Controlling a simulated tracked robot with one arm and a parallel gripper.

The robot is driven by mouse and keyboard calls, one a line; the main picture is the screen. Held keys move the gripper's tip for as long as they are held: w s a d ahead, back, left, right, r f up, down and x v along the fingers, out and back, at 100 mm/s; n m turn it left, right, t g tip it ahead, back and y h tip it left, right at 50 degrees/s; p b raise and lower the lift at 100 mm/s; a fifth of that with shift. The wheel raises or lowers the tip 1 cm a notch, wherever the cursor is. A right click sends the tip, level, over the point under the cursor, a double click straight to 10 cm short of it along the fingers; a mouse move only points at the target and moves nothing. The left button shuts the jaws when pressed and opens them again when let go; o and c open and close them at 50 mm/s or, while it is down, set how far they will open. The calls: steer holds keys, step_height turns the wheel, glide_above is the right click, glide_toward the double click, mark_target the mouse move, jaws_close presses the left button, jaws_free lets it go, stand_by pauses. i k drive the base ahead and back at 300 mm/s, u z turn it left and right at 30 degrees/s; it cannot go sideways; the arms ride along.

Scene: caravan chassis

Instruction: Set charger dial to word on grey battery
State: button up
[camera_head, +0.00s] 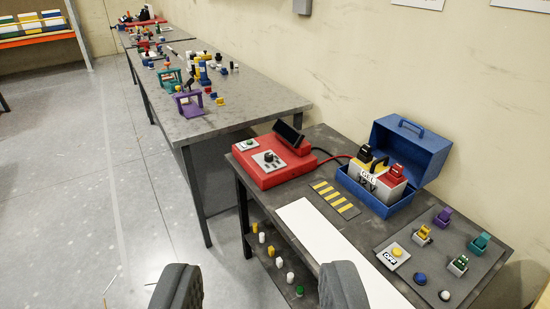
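The red charger (274,172) stands at the far left end of the dark bench. Its black dial (268,157) sits on a light plate; the dial's setting and markings are too small to read.
A cable (336,159) links charger and box. A yellow-striped pad (335,199) and white sheet (335,250) lie in front. A switch panel (452,250) with an OFF plate (391,257) is at right. A longer cluttered bench (235,108) stands behind left.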

mark_target(269, 157)
steer(key=u, duration=0.45)
steer(key=i, duration=2.4)
steer(key=z, duration=0.95)
